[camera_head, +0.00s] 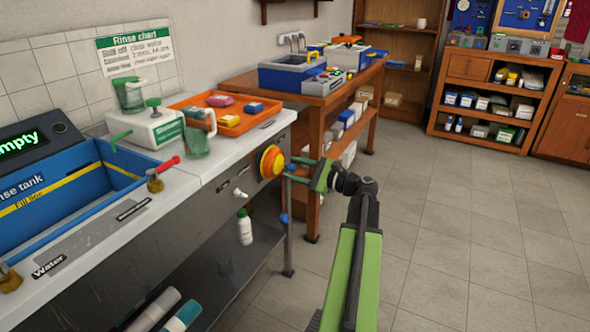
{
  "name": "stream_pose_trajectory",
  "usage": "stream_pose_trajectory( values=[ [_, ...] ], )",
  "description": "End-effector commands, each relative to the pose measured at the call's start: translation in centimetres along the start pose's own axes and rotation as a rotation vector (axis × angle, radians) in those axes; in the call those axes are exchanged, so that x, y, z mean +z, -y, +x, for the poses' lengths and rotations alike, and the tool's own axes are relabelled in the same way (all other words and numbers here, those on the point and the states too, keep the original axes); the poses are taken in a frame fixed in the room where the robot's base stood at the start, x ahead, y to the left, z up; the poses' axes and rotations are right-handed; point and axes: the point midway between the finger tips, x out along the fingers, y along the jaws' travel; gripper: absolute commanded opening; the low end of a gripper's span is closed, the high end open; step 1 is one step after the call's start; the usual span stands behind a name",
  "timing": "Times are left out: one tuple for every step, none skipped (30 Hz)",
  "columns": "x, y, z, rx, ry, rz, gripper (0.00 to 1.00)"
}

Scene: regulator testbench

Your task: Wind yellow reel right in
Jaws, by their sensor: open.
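The yellow reel (272,161) is a round yellow and orange disc on the front face of the bench, near its right end. My gripper (299,169) is open, just right of the reel, with its fingers pointing left toward it. A narrow gap seems to lie between the fingers and the reel, but I cannot tell whether they touch. My green arm reaches up from the bottom of the view. The reel's far side and its mount are hidden.
The bench top (205,165) carries an orange tray (228,127) and a blue rinse tank (60,200). A thin bench leg (288,235) stands below the gripper. A wooden table (318,105) stands behind. The tiled floor (470,240) at right is clear.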

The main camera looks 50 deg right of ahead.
Motion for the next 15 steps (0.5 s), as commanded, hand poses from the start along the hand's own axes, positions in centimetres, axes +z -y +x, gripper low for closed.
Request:
stream_pose_trajectory(
  values=[
    [0.0, 0.0, -0.1, 0.0, 0.0, 0.0, 0.44],
    [0.0, 0.0, -0.3, 0.0, 0.0, 0.0, 0.44],
    [0.0, 0.0, -0.7, -0.001, 0.0, 0.0, 0.44],
    [0.0, 0.0, -1.1, -0.001, 0.0, 0.0, 0.44],
    [0.0, 0.0, -1.7, -0.002, -0.001, 0.0, 0.44],
    [0.0, 0.0, -2.6, -0.003, -0.002, 0.0, 0.44],
    [0.0, 0.0, -3.3, -0.002, -0.002, 0.0, 0.44],
    [0.0, 0.0, -4.1, -0.004, -0.003, 0.0, 0.44],
    [0.0, 0.0, -5.3, -0.003, -0.002, 0.0, 0.44],
    [0.0, 0.0, -6.1, -0.004, -0.003, 0.0, 0.44],
    [0.0, 0.0, -7.0, -0.004, -0.003, 0.0, 0.44],
    [-0.1, 0.1, -8.2, -0.004, -0.003, 0.0, 0.44],
    [0.0, 0.0, -9.0, -0.003, -0.003, 0.0, 0.44],
    [-0.1, 0.1, -9.9, -0.004, -0.003, 0.0, 0.44],
    [-0.1, 0.1, -11.0, -0.003, -0.002, 0.0, 0.44]
  ],
)
